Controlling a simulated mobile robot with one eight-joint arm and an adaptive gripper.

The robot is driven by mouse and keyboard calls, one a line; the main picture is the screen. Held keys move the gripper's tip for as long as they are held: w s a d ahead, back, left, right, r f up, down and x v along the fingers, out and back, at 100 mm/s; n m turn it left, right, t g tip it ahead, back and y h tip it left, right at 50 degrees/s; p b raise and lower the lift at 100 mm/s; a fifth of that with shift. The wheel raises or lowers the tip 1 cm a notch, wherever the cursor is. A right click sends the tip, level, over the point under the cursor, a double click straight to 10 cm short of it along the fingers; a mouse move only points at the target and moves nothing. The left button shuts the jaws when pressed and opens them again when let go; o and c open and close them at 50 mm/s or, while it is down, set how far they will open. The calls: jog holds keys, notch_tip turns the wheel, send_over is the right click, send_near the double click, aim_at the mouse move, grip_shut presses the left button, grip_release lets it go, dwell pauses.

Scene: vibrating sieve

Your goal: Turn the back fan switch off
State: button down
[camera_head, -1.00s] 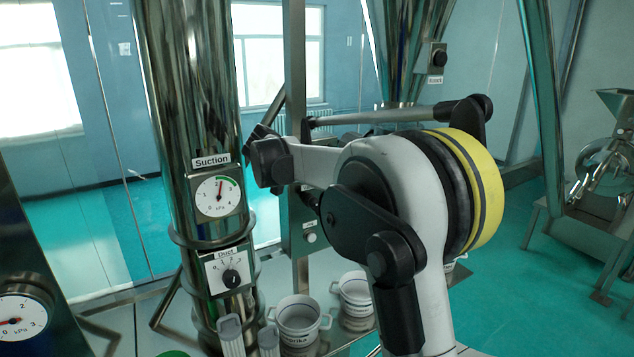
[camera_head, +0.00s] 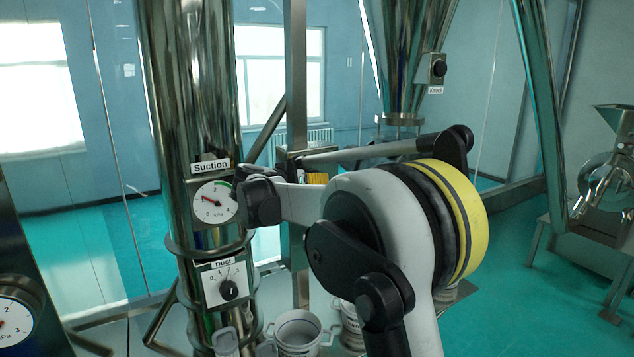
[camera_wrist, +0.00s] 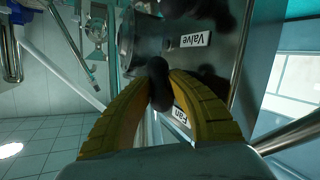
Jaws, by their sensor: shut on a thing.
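In the wrist view the black fan switch (camera_wrist: 159,90) sits between the yellow fingertips of my gripper (camera_wrist: 160,78). The fingers are shut on it. A white label reading "Fan" (camera_wrist: 182,118) is partly hidden behind the right finger. The switch's exact turn is hard to read. In the head view my arm hides most of the switch panel, and only a bit of yellow finger (camera_head: 318,178) shows behind my arm.
A "Valve" label (camera_wrist: 195,40) and a dark round fitting (camera_wrist: 140,40) are close to my fingers. White pots (camera_head: 298,335) stand below. A knock switch (camera_head: 438,68) is behind.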

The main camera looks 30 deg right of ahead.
jog(key=c, duration=1.3)
grip_release()
jog(key=shift+d, duration=0.1)
jog(key=v, duration=1.2)
jog(key=shift+s+f, duration=0.1)
